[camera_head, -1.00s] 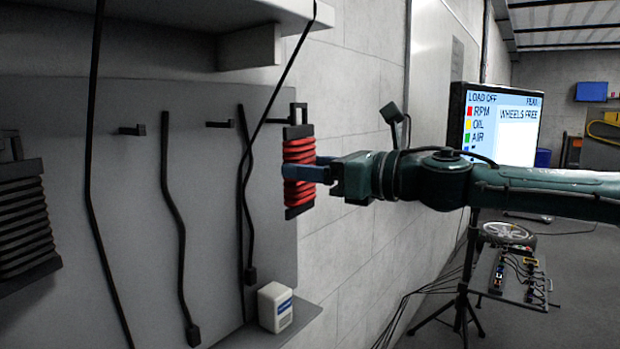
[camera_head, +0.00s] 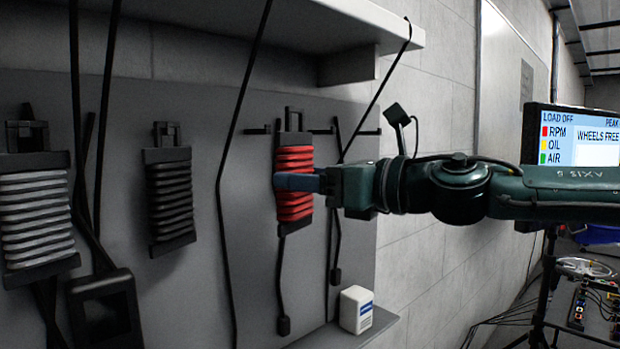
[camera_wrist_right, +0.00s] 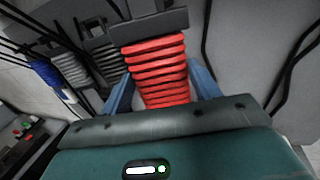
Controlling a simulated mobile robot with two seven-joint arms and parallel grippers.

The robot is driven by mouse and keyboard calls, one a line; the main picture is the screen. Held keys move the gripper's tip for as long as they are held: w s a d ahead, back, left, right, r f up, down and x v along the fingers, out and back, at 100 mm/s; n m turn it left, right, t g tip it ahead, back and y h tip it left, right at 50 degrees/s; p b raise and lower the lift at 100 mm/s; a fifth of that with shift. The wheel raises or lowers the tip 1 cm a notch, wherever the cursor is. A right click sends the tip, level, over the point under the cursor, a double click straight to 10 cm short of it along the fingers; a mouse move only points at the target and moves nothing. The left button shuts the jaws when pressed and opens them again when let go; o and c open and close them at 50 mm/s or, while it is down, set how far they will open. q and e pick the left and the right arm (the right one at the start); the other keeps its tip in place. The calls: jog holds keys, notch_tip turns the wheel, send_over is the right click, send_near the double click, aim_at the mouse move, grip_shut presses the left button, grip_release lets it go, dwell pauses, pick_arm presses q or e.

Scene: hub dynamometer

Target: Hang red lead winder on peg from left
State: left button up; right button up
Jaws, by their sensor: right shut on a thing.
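The red lead winder (camera_head: 295,183) has red coils between dark end plates and a black loop on top. It is upright in front of the grey board. My right gripper (camera_head: 298,182) is shut on its coils from the right, with blue fingers. In the right wrist view the winder (camera_wrist_right: 158,72) sits between both fingers. A peg (camera_head: 258,130) shows just left of the winder's loop, and another peg (camera_head: 369,132) is farther right. Whether the loop touches a peg cannot be told. My left gripper is not in view.
A black winder (camera_head: 170,196) and a grey-white winder (camera_head: 38,217) hang to the left. Dark cables hang down the board. A shelf (camera_head: 300,22) juts out above. A small white box (camera_head: 356,310) stands on a ledge at lower right.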

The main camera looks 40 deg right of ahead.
jog(key=shift+w+p, duration=0.3)
jog(key=shift+w, duration=0.5)
pick_arm(q)
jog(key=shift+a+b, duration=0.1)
jog(key=shift+b, duration=0.25)
pick_arm(e)
jog(key=w+f, duration=0.1)
jog(key=w, duration=0.6)
jog(key=shift+w+a+f, duration=0.3)
jog(key=shift+w, duration=0.1)
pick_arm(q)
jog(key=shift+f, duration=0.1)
pick_arm(e)
jog(key=o, duration=1.2)
jog(key=shift+f, duration=0.1)
